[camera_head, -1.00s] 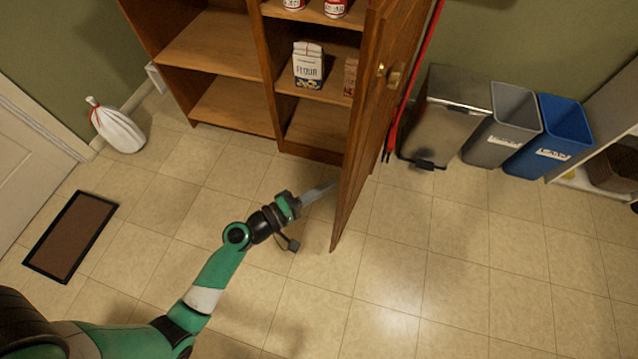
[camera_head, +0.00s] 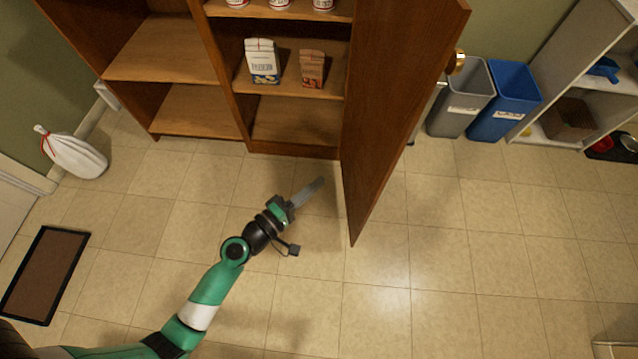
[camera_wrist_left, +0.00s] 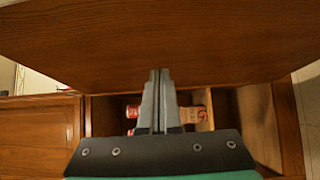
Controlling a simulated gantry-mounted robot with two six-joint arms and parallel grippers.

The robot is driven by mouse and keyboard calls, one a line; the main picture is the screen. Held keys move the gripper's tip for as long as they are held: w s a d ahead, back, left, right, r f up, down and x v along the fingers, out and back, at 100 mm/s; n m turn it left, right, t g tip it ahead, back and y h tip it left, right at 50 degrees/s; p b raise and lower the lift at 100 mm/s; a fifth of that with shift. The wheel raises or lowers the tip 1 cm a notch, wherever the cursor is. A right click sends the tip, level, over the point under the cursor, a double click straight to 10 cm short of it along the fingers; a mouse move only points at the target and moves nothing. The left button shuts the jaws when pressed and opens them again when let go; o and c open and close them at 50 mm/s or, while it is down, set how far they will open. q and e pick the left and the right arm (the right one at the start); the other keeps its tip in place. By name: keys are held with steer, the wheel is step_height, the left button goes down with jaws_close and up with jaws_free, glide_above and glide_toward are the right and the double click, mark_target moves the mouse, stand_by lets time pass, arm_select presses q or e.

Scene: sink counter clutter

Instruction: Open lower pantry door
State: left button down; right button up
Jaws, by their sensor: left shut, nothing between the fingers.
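The wooden pantry door (camera_head: 385,110) stands swung open, out from the right side of the pantry cabinet (camera_head: 240,120). Its brass knob (camera_head: 457,62) is on the far face, to the right. My left gripper (camera_head: 318,184) is shut and empty, left of the door's inner face and low in front of the shelves, apart from the door in the head view. In the left wrist view the shut fingers (camera_wrist_left: 159,78) point at the door's broad wooden face (camera_wrist_left: 150,40); whether they touch it I cannot tell there. My right gripper is not in view.
Shelves hold a flour bag (camera_head: 262,62), a brown packet (camera_head: 312,69) and several cans. A grey bin (camera_head: 462,98) and a blue bin (camera_head: 505,100) stand right of the door. A white sack (camera_head: 72,152) and a doormat (camera_head: 45,275) lie left. The floor in front is clear.

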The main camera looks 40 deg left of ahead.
arm_select(q)
steer(key=s+d, duration=0.4)
steer(key=s, duration=0.5)
steer(key=shift+s, duration=0.4)
